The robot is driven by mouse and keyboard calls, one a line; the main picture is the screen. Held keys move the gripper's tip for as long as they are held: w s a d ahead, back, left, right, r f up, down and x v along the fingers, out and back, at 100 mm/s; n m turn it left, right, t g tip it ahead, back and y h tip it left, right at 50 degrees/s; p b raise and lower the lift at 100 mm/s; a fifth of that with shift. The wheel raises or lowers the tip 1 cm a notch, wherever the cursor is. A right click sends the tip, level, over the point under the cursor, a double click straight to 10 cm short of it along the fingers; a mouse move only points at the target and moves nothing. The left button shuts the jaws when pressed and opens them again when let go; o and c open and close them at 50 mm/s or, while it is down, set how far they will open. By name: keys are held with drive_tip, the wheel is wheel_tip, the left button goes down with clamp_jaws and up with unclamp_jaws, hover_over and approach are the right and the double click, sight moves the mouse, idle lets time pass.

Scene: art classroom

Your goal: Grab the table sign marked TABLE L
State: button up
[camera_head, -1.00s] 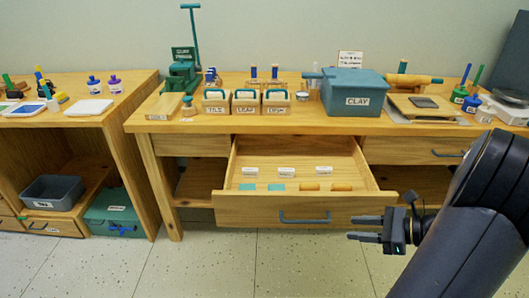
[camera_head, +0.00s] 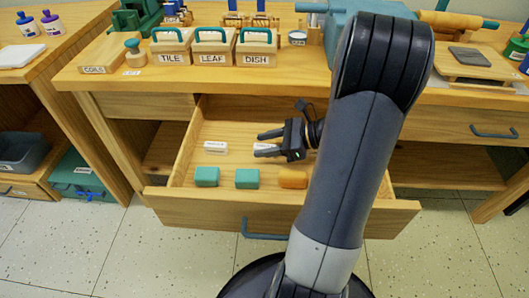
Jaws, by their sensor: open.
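The open drawer (camera_head: 190,205) holds small white signs. One white sign (camera_head: 215,147) lies at the left in clear view, its print too small to read. Another white sign (camera_head: 265,147) shows at my gripper's fingertips, partly covered by the fingers. Which one is marked TABLE L I cannot tell. My gripper (camera_head: 264,143) is open over the drawer, its fingers pointing left. Whether it touches the sign I cannot tell. My gripper and arm hide the right part of the drawer.
Teal blocks (camera_head: 206,177) (camera_head: 247,179) and an orange block (camera_head: 292,179) lie nearer the drawer front. The tabletop above bears the TILE (camera_head: 171,57), LEAF (camera_head: 212,58) and DISH (camera_head: 254,59) boxes. A closed drawer (camera_head: 475,127) is at the right.

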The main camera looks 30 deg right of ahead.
sight(259, 146)
drive_tip(key=x, duration=0.3)
drive_tip(key=shift+a+f+b, duration=0.1)
drive_tip(key=shift+a+b, duration=0.05)
drive_tip(key=shift+b, duration=0.2)
clamp_jaws()
